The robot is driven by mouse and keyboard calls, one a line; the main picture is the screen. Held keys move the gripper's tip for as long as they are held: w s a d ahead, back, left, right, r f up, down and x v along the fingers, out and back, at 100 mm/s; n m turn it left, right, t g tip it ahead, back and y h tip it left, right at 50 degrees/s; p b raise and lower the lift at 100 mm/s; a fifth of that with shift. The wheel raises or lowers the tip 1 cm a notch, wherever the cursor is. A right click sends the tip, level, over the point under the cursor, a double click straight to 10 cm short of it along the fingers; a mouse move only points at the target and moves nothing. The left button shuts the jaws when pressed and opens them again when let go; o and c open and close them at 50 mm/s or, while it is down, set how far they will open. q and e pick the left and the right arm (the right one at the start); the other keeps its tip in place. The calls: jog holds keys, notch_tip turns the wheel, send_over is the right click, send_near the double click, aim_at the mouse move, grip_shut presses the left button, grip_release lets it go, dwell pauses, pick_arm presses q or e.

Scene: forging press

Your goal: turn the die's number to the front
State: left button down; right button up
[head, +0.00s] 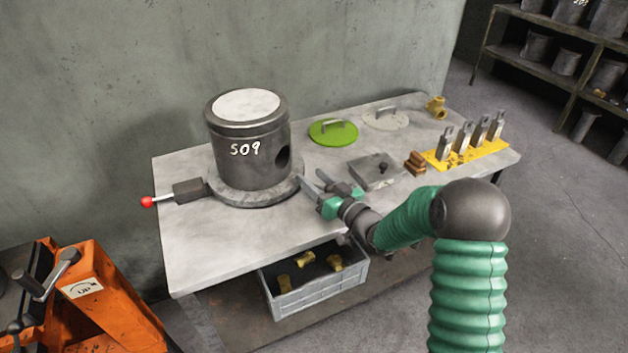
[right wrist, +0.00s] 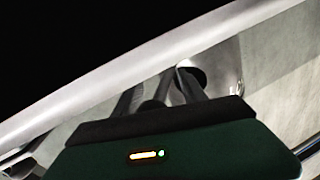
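The die (head: 235,165) is a dark grey upright cylinder with a pale top. It stands on a round grey base (head: 258,200) at the left of the table. Its white number 509 (head: 245,149) faces the head camera, and a round dark hole (head: 283,159) is low on its right side. My right gripper (head: 322,184) is open and empty, just right of the base, its fingers pointing toward the die. Whether a fingertip touches it I cannot tell. The right wrist view shows the dark fingers (right wrist: 158,93) before a pale surface with a dark opening. My left gripper is out of view.
A red-knobbed lever (head: 147,202) sticks out left of the base. A grey crate (head: 318,289) sits below. The table's front left is clear.

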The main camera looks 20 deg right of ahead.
jog(key=shift+a+f, duration=0.2)
jog(key=shift+f, duration=0.15)
jog(key=shift+s, duration=0.1)
jog(key=v, duration=1.6)
jog(key=shift+s+d+p, duration=0.25)
jog(key=shift+s+p, duration=0.1)
jog(key=shift+p, duration=0.1)
jog(key=shift+r, duration=0.1)
jog(key=shift+c, duration=0.4)
